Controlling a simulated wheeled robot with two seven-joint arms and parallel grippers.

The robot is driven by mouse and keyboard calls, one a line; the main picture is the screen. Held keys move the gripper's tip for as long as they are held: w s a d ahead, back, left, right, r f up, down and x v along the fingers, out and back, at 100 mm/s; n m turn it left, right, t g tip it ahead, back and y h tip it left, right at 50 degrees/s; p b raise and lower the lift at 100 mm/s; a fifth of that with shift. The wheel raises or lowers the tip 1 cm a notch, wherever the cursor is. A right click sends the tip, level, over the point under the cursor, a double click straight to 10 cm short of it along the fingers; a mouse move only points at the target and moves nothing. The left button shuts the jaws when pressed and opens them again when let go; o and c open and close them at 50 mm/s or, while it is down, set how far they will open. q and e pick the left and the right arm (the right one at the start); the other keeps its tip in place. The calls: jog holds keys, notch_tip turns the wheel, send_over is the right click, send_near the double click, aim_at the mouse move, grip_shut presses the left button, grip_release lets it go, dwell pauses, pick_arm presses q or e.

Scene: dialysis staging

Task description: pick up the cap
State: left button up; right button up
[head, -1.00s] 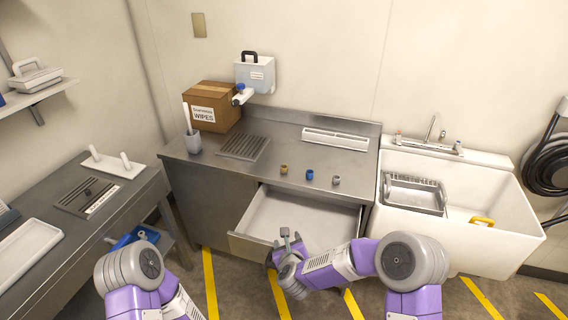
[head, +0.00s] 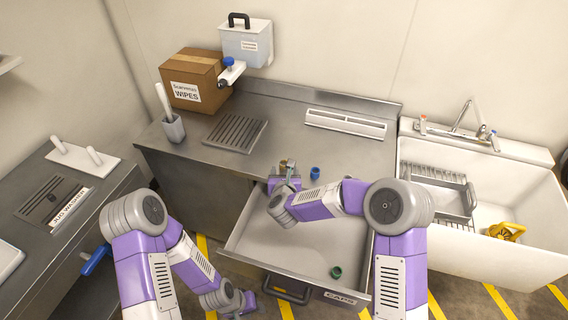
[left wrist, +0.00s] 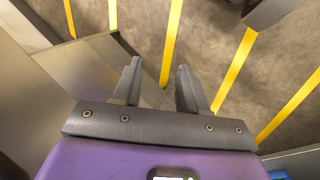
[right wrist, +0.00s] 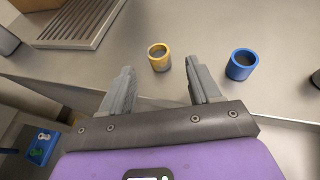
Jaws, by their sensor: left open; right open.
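A yellow cap (right wrist: 160,58) stands on the steel counter, just beyond and between the fingertips of my right gripper (right wrist: 160,82), which is open and empty. In the head view the yellow cap (head: 284,163) is partly hidden by my right gripper (head: 286,178). A blue cap (right wrist: 241,64) stands to its right, also in the head view (head: 314,172). A dark cap (right wrist: 316,78) is cut off at the right wrist view's edge. A green cap (head: 336,272) lies in the open drawer. My left gripper (left wrist: 160,85) is open and empty above the floor, near the drawer front.
The drawer (head: 265,245), labelled CAPS, stands open below the counter (head: 225,162). A grooved drain plate (head: 235,133), a grey cup (head: 173,128) and a wipes box (head: 196,72) occupy the counter's left. A sink (head: 520,215) stands at right.

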aim_at(284, 166)
jog(key=shift+b+x, duration=0.35)
jog(key=shift+x, duration=2.2)
jog(key=shift+a+f, duration=0.1)
jog(key=shift+f, duration=0.05)
jog(key=c, duration=1.1)
notch_tip(284, 166, up, 10)
jog(key=p, duration=0.2)
